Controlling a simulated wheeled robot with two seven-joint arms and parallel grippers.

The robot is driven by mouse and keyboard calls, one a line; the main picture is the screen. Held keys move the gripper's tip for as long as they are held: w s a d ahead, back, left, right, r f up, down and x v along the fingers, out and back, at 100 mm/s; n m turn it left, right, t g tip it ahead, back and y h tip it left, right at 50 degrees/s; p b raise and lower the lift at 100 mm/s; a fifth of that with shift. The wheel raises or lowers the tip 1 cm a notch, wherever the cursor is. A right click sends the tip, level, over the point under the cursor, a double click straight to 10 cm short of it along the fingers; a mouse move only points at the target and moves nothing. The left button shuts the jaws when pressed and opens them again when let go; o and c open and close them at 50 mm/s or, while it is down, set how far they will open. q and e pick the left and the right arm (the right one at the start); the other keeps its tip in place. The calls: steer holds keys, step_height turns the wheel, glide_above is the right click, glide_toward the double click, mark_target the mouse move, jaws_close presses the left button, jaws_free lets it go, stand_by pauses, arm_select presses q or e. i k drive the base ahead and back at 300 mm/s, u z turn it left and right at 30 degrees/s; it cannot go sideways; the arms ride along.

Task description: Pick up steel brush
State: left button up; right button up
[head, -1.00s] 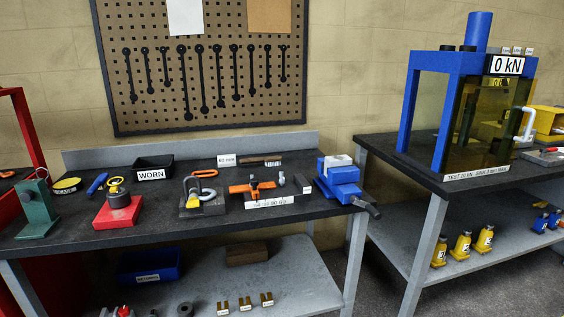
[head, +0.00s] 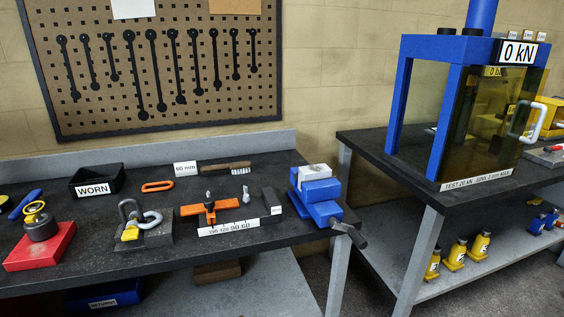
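The steel brush (head: 226,168) lies on the black bench top (head: 264,238) toward its back edge. It has a brown handle pointing left and pale bristles at its right end. It lies just right of a small white "60 mm" label (head: 186,168). Nothing covers it. Neither of my grippers is in view.
An orange go/no-go gauge (head: 209,209) and a dark block (head: 271,201) stand in front of the brush. A blue press (head: 448,49) stands on another bench.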

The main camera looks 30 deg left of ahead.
mark_target(241, 167)
steer(key=u, duration=0.15)
steer(key=i, duration=1)
steer(key=u, duration=0.45)
